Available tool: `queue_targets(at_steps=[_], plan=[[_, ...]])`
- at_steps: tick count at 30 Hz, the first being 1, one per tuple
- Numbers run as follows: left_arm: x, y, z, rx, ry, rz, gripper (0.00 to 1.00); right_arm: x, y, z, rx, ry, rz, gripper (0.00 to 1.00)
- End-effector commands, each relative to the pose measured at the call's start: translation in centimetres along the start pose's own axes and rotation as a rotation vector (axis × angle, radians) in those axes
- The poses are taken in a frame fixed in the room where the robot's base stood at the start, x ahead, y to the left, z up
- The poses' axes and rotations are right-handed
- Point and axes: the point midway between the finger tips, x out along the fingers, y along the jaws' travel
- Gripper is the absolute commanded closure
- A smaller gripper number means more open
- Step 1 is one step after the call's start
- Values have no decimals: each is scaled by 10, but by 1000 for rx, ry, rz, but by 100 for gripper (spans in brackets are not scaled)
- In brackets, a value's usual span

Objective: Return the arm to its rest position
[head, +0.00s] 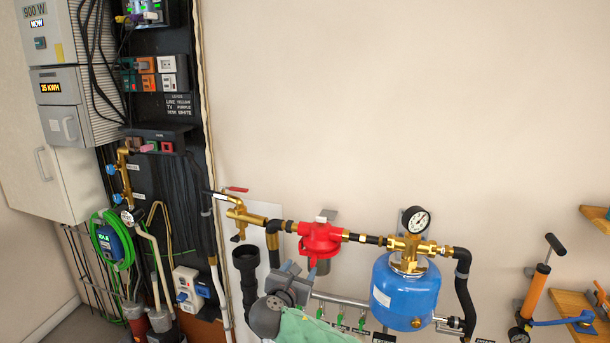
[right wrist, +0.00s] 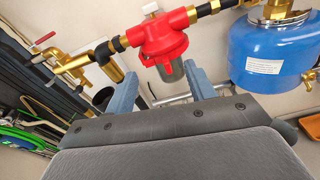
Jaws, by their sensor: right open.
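My right gripper (head: 297,268) is low in the middle of the head view, in front of the pipework on the wall. In the right wrist view its two blue-grey fingers (right wrist: 162,92) stand wide apart with nothing between them. The red filter housing (head: 320,238) is just above and beyond the fingers; it also shows in the right wrist view (right wrist: 158,40), with its dark bowl (right wrist: 170,69) seen past the fingertips. Whether any fingertip touches the pipework is hard to tell, but I see no grip on it. My left gripper is not in view.
A blue pressure tank (head: 402,293) with a gauge (head: 416,220) stands right of the filter. A brass valve with red lever (head: 240,212) is to the left. A manifold with green valves (head: 340,318) runs below. The upper wall is bare.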

Motion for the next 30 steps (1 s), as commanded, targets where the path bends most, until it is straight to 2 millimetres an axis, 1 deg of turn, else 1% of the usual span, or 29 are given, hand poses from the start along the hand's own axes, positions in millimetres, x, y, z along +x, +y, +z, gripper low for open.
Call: queue_targets(at_steps=[1,3,5,8,11,12,14,15,17,18,20,21,26,30], plan=[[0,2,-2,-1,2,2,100,0,-2,-9,22,21,-2,45],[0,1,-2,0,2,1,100,2,-5,-22,58,51,-3,45],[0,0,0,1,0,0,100,3,-8,-33,93,78,-8,45],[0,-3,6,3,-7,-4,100,5,-15,-58,163,134,-18,45],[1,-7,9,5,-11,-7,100,5,-25,-91,259,208,-39,45],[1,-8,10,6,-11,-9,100,5,-30,-108,305,242,-51,45],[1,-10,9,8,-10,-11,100,4,-39,-132,379,294,-73,45],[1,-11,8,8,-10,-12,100,3,-46,-149,427,327,-92,45],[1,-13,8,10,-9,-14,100,1,-55,-174,502,376,-121,45],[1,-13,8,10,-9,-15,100,-1,-62,-191,552,408,-143,45],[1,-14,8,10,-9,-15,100,-6,-72,-216,628,453,-178,45],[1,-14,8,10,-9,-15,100,-9,-80,-233,678,483,-205,45],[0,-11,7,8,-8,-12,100,-27,-114,-301,879,588,-329,45],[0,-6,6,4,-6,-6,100,-50,-146,-360,1054,662,-459,45]])
